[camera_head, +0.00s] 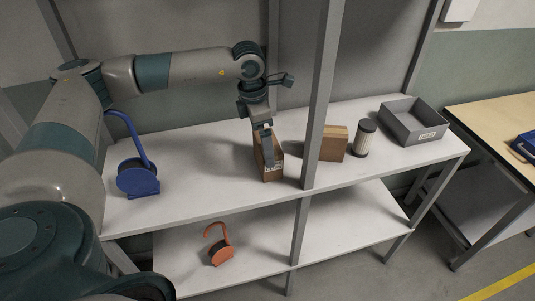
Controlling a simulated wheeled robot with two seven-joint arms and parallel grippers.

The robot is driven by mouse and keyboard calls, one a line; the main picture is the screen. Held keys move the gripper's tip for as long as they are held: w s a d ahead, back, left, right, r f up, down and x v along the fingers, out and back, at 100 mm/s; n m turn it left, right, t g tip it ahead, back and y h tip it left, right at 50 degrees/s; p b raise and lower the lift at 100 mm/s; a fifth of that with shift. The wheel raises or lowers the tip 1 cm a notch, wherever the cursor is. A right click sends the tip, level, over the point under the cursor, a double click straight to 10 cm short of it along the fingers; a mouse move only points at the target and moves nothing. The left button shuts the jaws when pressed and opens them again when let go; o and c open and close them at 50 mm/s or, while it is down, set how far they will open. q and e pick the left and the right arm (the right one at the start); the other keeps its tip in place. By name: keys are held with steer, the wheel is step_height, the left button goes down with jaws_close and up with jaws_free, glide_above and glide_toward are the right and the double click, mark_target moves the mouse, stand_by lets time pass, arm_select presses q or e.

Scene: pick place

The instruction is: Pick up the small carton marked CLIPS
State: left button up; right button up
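A small brown carton (272,175) stands on the upper shelf left of the middle post, with a pale label on its front that is too small to read. My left gripper (267,150) comes down over it from above, and one finger overlaps the carton's upper part. The other finger is mostly hidden, so I cannot tell whether they grip the carton. The carton appears to stand on the shelf. A second brown carton (333,144), with no readable marking, stands right of the post. My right gripper is not in view.
The upper shelf (205,190) also holds a blue reel-like item (138,179), a dark-and-white cylinder (364,138) and a grey open bin (413,122). The grey post (318,110) stands close right of the gripper. An orange item (220,252) lies on the lower shelf.

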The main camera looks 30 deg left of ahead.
arm_select(q)
steer(key=shift+w+d+f+p, duration=0.25)
steer(key=shift+f+p, duration=0.1)
steer(key=shift+p, duration=0.15)
steer(key=f, duration=0.1)
steer(key=f+p, duration=0.1)
steer(key=w+d+f+p, duration=0.1)
steer(key=shift+f, duration=0.3)
steer(key=shift+a+f, duration=0.1)
steer(key=shift+f, duration=0.2)
steer(key=c, duration=0.9)
steer(key=shift+r, duration=0.1)
